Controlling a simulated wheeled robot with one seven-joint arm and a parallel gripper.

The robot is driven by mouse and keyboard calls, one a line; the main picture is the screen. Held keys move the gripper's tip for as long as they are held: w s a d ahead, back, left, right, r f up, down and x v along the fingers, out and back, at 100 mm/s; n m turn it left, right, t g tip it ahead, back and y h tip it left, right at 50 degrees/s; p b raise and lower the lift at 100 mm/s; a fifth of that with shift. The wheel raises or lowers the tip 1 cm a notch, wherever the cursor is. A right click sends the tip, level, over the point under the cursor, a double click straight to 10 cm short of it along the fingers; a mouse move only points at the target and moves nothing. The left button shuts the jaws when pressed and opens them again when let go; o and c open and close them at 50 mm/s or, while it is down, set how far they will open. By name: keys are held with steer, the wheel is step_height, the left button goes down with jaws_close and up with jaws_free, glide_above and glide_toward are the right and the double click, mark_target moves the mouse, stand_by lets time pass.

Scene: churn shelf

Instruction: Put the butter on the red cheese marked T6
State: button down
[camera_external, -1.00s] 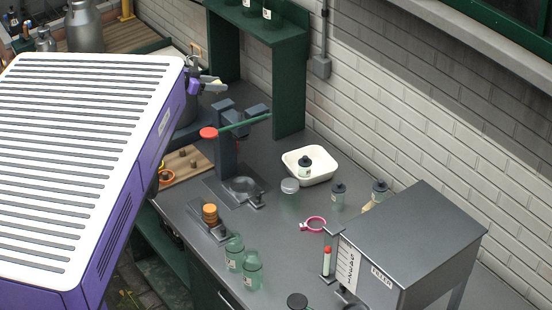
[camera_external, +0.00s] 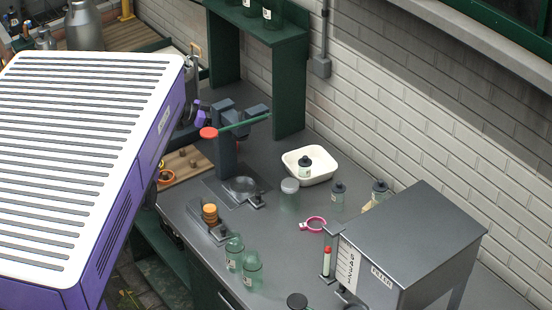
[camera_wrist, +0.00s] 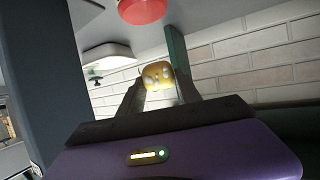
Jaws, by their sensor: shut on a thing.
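The butter (camera_wrist: 156,75) is a small yellow lump with pale patches. In the wrist view my gripper (camera_wrist: 158,84) is shut on it, with one dark finger on each side. The butter is held in the air, with the brick wall behind it. In the external view a purple part of my wrist shows just left of the press; the butter and fingertips cannot be made out there. No red cheese marked T6 can be made out in either view. The red round knob (camera_external: 208,132) at the green lever's end also shows in the wrist view (camera_wrist: 141,10).
The dark press column (camera_external: 226,155) stands close to my wrist, with the green lever (camera_external: 245,123) beside it. A wooden board (camera_external: 190,163) lies behind. A white tub (camera_external: 322,178), glass jars (camera_external: 252,268) and a grey cabinet (camera_external: 415,245) stand on the counter.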

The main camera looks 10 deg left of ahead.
steer(key=shift+f, duration=2.95)
steer(key=shift+f, duration=0.15)
steer(key=c, duration=0.8)
jaws_free()
steer(key=shift+c, duration=0.2)
steer(key=shift+r+p, duration=0.3)
steer(key=shift+p, duration=0.05)
steer(key=b+v, duration=0.2)
steer(key=v, duration=1)
